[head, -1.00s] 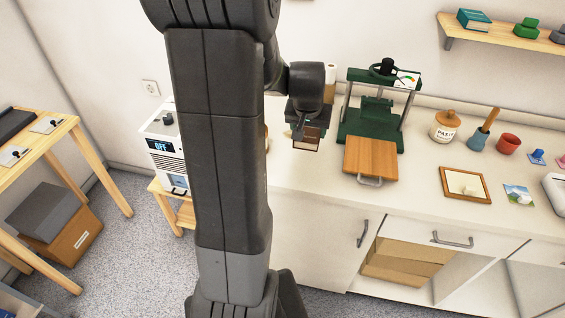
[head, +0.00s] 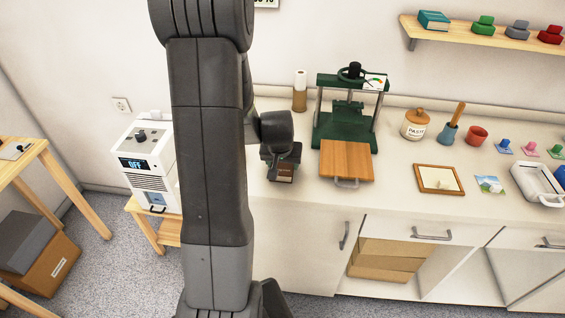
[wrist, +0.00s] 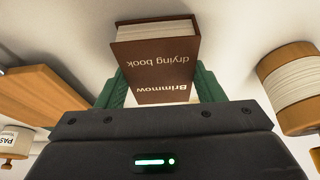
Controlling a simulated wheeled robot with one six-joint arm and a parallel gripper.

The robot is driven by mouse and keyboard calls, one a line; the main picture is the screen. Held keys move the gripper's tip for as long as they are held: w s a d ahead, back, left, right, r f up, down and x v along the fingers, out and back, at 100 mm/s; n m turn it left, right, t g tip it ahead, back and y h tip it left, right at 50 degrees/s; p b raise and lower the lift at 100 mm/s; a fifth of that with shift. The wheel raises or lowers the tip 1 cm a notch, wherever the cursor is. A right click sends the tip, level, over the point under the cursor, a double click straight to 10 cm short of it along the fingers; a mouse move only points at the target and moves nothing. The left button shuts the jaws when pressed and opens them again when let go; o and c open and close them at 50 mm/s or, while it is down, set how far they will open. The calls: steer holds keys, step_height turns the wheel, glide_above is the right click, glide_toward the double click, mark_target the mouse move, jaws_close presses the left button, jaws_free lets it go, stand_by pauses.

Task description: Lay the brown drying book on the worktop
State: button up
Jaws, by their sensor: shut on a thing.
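The brown drying book (wrist: 155,60) is between the green fingers of my gripper (wrist: 160,88) in the wrist view, its cover lettering "Brimmow drying book" upside down and its page edges showing. In the head view the book (head: 285,174) is small and partly covered by my gripper (head: 284,160), which is shut on it. It is over the left part of the pale worktop (head: 400,197), left of the green press. I cannot tell whether the book touches the worktop.
The green press (head: 347,110) with a wooden board (head: 346,160) stands just right of the book. A paper roll (head: 300,92) stands behind. A paste jar (head: 415,124), a framed print (head: 438,179) and a white tray (head: 535,184) are farther right. Bare worktop lies in front of the board.

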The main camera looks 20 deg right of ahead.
steer(key=shift+f, duration=0.15)
steer(key=o, duration=1.1)
steer(key=shift+o, duration=0.2)
steer(key=shift+s+a+r, duration=0.1)
steer(key=shift+r, duration=0.55)
steer(key=v, duration=1.1)
